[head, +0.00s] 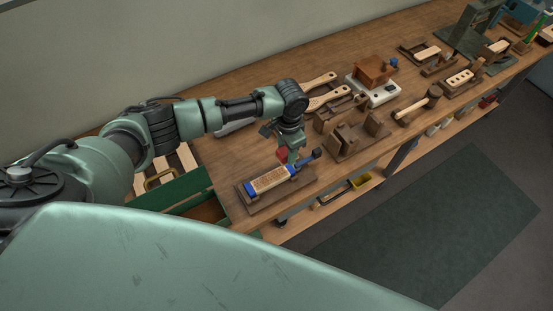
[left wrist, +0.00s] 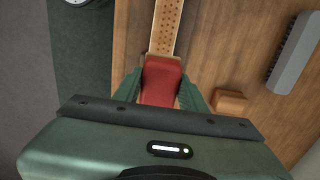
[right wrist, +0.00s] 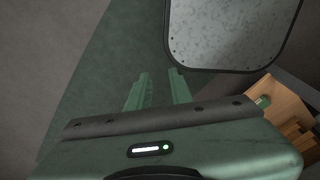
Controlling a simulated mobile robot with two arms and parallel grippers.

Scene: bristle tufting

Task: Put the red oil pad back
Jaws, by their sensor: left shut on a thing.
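The red oil pad (head: 282,154) is in my left gripper (head: 288,156), just above the bench near the blue-jawed clamp. In the left wrist view the pad (left wrist: 161,82) sits between the two green fingers, which are shut on its sides. A pale wooden brush block with rows of holes (head: 270,179) lies in the clamp. It also shows just beyond the pad in the left wrist view (left wrist: 166,28). My right gripper (right wrist: 159,76) is away from the bench, its fingers apart with nothing between them. I cannot make out a resting place for the pad.
The clamp's dark base (head: 267,203) is at the bench's near end. A brown wooden fixture (head: 352,137) stands to the right, with perforated paddle brushes (head: 325,97) behind. A mallet (head: 418,104) lies farther right. A green open box (head: 190,193) is at the left.

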